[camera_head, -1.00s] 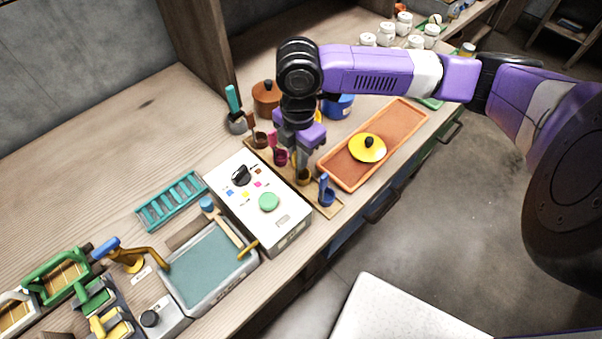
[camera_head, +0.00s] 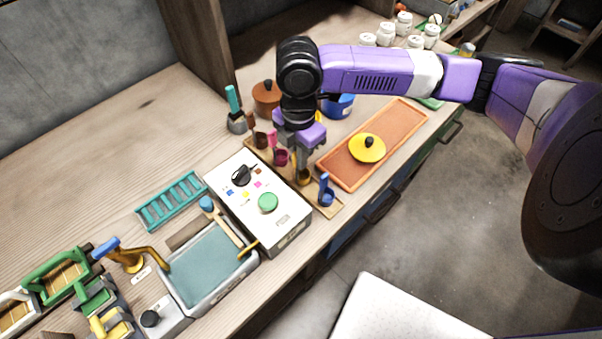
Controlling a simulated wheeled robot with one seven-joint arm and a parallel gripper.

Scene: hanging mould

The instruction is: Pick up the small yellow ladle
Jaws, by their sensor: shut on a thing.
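The small yellow ladle (camera_head: 304,177) stands in a wooden rack (camera_head: 335,211) between a magenta ladle (camera_head: 281,157) and a blue ladle (camera_head: 326,192). Its bowl shows low at the rack; its handle is hidden by my gripper. My gripper (camera_head: 301,163) points down right above the bowl and is shut on the yellow ladle's handle. The bowl still looks level with the neighbouring ladles; I cannot tell whether it touches the rack.
A white box with a green button (camera_head: 268,202) stands just left of the rack. An orange tray (camera_head: 398,131) with a yellow lid (camera_head: 367,148) lies to the right. A brown pot (camera_head: 267,97) and a blue pot (camera_head: 338,106) stand behind. Brown ladle (camera_head: 260,139) is close by.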

